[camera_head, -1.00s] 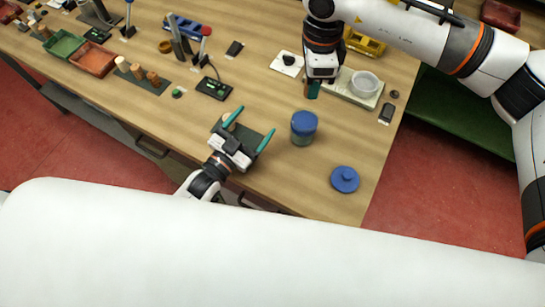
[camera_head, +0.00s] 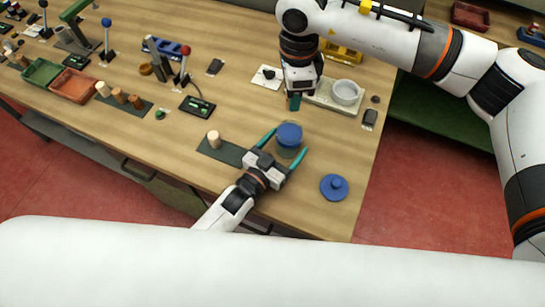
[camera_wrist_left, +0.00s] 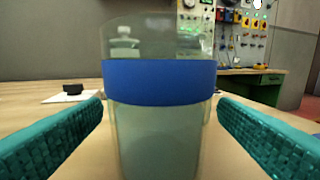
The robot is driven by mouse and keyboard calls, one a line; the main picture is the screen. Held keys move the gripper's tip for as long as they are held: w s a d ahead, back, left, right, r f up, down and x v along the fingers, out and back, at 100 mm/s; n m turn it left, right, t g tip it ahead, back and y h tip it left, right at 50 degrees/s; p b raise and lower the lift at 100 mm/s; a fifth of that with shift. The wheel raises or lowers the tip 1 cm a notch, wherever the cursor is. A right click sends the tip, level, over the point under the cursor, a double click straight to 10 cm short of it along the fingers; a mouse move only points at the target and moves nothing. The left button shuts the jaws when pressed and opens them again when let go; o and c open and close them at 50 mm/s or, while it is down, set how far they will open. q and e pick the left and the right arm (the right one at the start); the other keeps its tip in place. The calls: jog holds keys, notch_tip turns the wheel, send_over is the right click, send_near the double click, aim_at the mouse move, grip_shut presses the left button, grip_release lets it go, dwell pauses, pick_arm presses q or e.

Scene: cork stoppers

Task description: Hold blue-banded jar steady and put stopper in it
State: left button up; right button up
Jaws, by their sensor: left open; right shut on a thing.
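The blue-banded jar (camera_head: 289,137) stands upright on the table. In the left wrist view the jar (camera_wrist_left: 160,82) fills the middle, clear glass with a wide blue band. My left gripper (camera_head: 288,145) is open, its teal fingers on either side of the jar. In the left wrist view both fingers show a gap to the glass. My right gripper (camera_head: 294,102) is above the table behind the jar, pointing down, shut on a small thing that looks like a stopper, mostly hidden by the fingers. A pale stopper (camera_head: 213,139) stands on a dark mat (camera_head: 227,152) left of the jar.
A blue lid (camera_head: 334,187) lies right of the jar near the table edge. A white bowl (camera_head: 346,92) on a pale base is behind right. Several stoppers (camera_head: 120,96) stand on a mat far left, beside red (camera_head: 75,85) and green (camera_head: 41,73) trays.

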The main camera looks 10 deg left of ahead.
pick_arm(q)
jog(key=shift+x, duration=1.05)
jog(key=c, duration=1.3)
pick_arm(e)
send_near(290, 129)
jog(key=shift+s+f, duration=0.5)
jog(key=shift+f, duration=0.5)
jog(key=shift+s+f, duration=0.45)
jog(key=shift+f, duration=0.5)
jog(key=shift+s+f, duration=0.5)
jog(key=shift+f, duration=0.5)
jog(key=o, duration=1)
pick_arm(q)
jog(key=shift+a, duration=0.1)
pick_arm(e)
notch_tip(290, 129, up, 10)
jog(key=shift+r, duration=1.05)
